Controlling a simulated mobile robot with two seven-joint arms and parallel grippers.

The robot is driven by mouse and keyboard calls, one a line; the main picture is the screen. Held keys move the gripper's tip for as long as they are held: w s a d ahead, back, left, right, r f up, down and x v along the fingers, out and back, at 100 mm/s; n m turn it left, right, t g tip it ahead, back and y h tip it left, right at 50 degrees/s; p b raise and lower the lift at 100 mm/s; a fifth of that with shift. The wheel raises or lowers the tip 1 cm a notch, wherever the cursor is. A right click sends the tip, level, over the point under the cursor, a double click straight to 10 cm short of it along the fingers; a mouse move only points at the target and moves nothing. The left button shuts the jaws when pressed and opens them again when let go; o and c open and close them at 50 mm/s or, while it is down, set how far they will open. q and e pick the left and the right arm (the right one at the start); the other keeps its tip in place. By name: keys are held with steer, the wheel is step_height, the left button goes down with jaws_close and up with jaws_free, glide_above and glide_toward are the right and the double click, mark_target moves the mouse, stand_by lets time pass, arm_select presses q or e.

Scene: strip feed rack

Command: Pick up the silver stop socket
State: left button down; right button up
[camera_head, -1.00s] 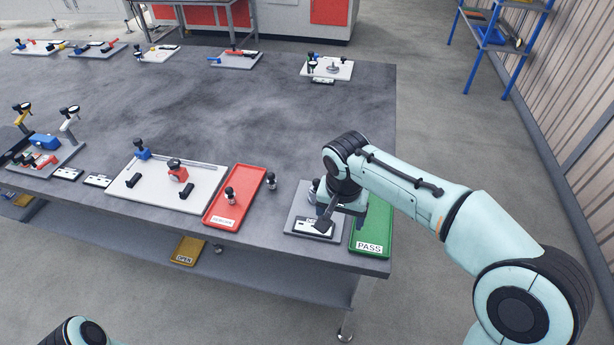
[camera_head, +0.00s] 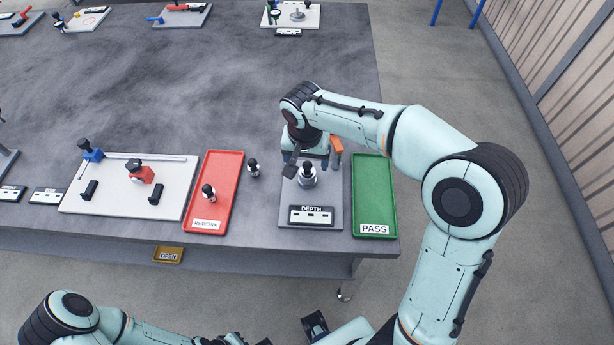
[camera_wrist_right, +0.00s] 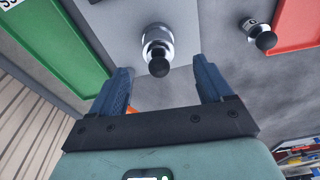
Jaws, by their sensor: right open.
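The silver stop socket (camera_head: 307,178) is a short silver cylinder with a black knob on top. It stands upright on the grey plate (camera_head: 290,203) of the DEPTH station. My right gripper (camera_head: 311,163) is open and empty, pointing down just behind and above it. In the right wrist view the socket (camera_wrist_right: 156,38) shows just beyond the open fingertips (camera_wrist_right: 163,72), roughly between their lines, with no finger touching it. The black knob hides part of its top. My left arm shows at the lower left, but I cannot make out its gripper.
A green PASS tray (camera_head: 373,180) lies right of the plate. A red REWORK tray (camera_head: 228,175) lies left, with a black-and-silver piece (camera_head: 208,193) in it. A similar piece (camera_head: 253,168) stands between tray and plate. An orange upright part (camera_head: 337,146) stands close behind the gripper.

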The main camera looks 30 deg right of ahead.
mark_target(307, 173)
steer(key=shift+w+f, duration=0.1)
steer(key=shift+f, duration=0.6)
steer(key=f, duration=0.5)
steer(key=shift+d+f, duration=0.1)
steer(key=shift+d, duration=0.1)
steer(key=c, duration=1.3)
